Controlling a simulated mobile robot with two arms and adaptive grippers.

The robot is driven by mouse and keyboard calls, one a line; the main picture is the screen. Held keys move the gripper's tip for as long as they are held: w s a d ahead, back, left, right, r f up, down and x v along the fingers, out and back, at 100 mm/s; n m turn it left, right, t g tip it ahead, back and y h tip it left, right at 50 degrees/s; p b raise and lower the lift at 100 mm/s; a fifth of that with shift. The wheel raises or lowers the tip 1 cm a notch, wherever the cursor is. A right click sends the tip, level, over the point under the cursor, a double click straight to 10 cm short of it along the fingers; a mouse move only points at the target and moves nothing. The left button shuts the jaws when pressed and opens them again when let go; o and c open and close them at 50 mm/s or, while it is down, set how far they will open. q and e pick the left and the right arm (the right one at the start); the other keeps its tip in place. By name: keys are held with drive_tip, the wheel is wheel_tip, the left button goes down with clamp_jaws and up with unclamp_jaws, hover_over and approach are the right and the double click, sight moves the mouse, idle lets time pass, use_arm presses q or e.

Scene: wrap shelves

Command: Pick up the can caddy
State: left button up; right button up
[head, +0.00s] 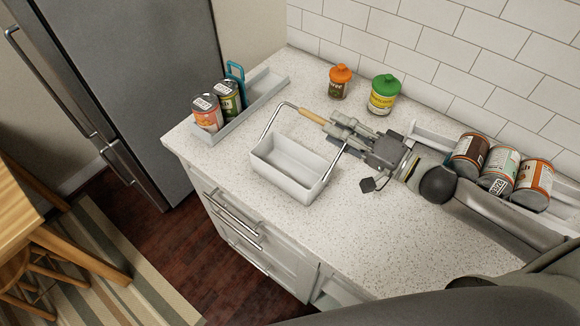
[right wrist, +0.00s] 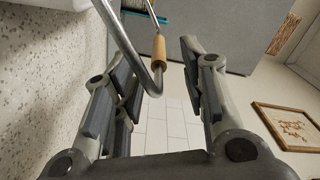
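The can caddy (head: 277,180) is an empty white open bin on the speckled counter in the head view. Its bent metal handle stands up and carries a wooden grip (head: 312,117). My right gripper (head: 334,127) reaches in from the right, at the handle's right end. In the right wrist view the gripper (right wrist: 158,55) has its fingers spread apart. The wooden grip (right wrist: 159,50) and the metal rod show between them, with a gap visible on the right side. The caddy's white body is only a sliver at the top left there. My left gripper is not in view.
A grey tray (head: 262,97) at the back left holds two cans and a teal item. An orange-lidded jar (head: 339,83) and a green-lidded jar (head: 384,95) stand near the tiled wall. Several cans (head: 501,171) stand in a light rack behind my right arm. The counter's front edge is close to the caddy.

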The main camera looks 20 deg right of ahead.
sight(324, 120)
drive_tip(key=shift+p+x, duration=0.5)
drive_tip(key=shift+x, duration=1.55)
drive_tip(key=shift+f, duration=0.1)
clamp_jaws()
